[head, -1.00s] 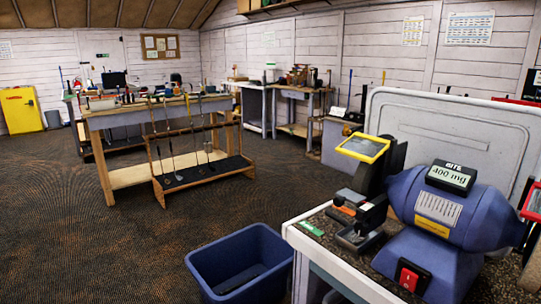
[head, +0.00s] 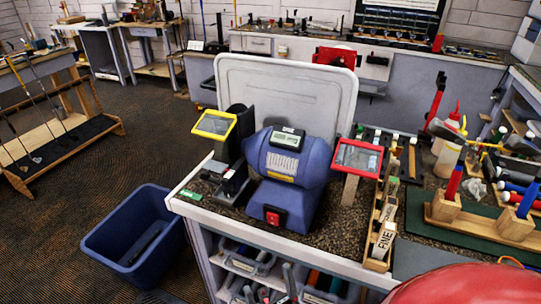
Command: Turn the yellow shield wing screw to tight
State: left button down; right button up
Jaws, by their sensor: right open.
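The yellow-framed shield (head: 214,124) stands tilted at the left side of the blue bench grinder (head: 288,168), above its left wheel. Its wing screw is too small to make out, so I cannot tell whether it is loose or tight. A red-framed shield (head: 358,157) stands at the grinder's right side. My right gripper is open but hard to make out in the head view. No gripper shows at the yellow shield. I do not see my left gripper.
A blue bin (head: 133,236) stands on the floor left of the bench. A pale upright panel (head: 284,95) stands behind the grinder. A wooden rack (head: 384,215) and wooden blocks (head: 502,222) crowd the right side. A red rounded shape (head: 445,286) fills the bottom right corner.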

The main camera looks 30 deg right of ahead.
aim_at(198, 109)
jog(key=i+j+z, duration=0.35)
jog(key=j+z, duration=0.4)
jog(key=i+j+z, duration=0.15)
jog(key=j+z, duration=0.2)
jog(key=j, duration=0.15)
jog(key=j+z, duration=0.35)
jog(key=j, duration=0.15)
jog(key=j+z, duration=0.4)
jog(key=i+j+z, duration=0.1)
jog(key=j, duration=0.2)
jog(key=i+j+z, duration=0.25)
jog(key=j, duration=0.3)
